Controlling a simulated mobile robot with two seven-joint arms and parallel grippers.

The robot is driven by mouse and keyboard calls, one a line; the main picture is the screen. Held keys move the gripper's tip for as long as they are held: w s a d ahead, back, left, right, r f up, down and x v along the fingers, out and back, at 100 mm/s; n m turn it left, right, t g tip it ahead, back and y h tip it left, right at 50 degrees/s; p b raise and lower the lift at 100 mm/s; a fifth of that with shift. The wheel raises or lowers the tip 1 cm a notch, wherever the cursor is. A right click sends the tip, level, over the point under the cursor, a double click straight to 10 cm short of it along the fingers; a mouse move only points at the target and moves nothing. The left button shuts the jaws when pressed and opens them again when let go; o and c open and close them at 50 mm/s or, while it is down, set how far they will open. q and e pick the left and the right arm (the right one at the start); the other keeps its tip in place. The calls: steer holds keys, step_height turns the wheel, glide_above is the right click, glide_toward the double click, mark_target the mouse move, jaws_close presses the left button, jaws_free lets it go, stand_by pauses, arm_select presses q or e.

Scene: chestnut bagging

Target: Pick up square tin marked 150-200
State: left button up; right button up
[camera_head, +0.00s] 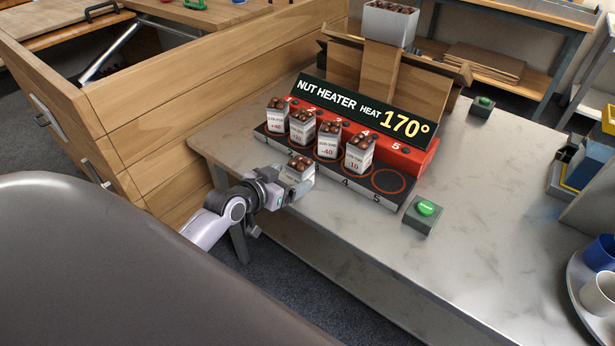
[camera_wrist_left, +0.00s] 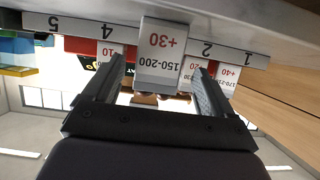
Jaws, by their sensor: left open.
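The square tin marked 150-200 (camera_wrist_left: 159,62) is white with a red +30 and shows upside down in the left wrist view. In the head view this tin (camera_head: 299,178), with brown chestnuts on top, stands near the table's front edge, before the nut heater (camera_head: 376,186). My left gripper (camera_head: 282,188) is open at the tin. In the left wrist view its two fingers (camera_wrist_left: 159,76) lie on either side of the tin, with a gap visible on the right. Whether either finger touches it is unclear. My right gripper is out of view.
Several similar filled tins (camera_head: 328,140) stand on the heater's spots; spot 5 (camera_head: 388,181) is empty. A green button (camera_head: 426,208) sits right of the heater. The worktop (camera_head: 480,200) is clear to the right, with cups (camera_head: 598,290) at the far right.

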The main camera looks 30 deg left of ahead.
arm_select(q)
steer(key=shift+x, duration=3.25)
steer(key=shift+d+r, duration=0.1)
steer(key=c, duration=1.1)
